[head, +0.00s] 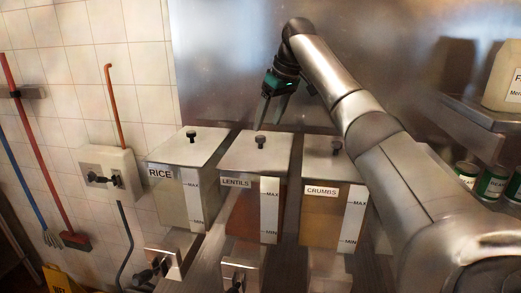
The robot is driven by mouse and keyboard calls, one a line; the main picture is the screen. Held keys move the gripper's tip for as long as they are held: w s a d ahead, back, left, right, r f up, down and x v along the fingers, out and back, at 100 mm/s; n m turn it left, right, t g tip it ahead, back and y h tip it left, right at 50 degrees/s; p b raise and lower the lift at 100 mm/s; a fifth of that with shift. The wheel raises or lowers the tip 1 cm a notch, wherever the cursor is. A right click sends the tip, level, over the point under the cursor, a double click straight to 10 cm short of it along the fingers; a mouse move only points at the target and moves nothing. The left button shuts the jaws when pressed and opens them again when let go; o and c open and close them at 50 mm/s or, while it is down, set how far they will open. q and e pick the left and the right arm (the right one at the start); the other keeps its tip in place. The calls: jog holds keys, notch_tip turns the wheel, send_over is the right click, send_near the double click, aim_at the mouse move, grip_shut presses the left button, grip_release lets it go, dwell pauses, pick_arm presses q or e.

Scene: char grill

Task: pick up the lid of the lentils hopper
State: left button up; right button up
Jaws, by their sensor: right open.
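The lentils hopper (240,213) stands in the middle of a row of three, with a LENTILS label and reddish contents. Its pale metal lid (243,148) lies on top, with a dark knob (260,141) at its centre. My right gripper (268,124) is open and empty, its fingers pointing down above and behind the knob in the picture. Whether the fingertips touch anything cannot be told, but they appear apart from the knob. My left gripper is not in view.
The rice hopper (180,197) stands close on the left and the crumbs hopper (326,220) close on the right, both with knobbed lids. A metal wall (225,70) rises behind. Cans (490,183) and a shelf (478,118) are at the right.

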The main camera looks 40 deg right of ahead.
aim_at(262, 137)
jog(key=shift+p+x, duration=0.6)
jog(key=shift+x, duration=2.15)
jog(key=shift+a, duration=0.15)
grip_shut()
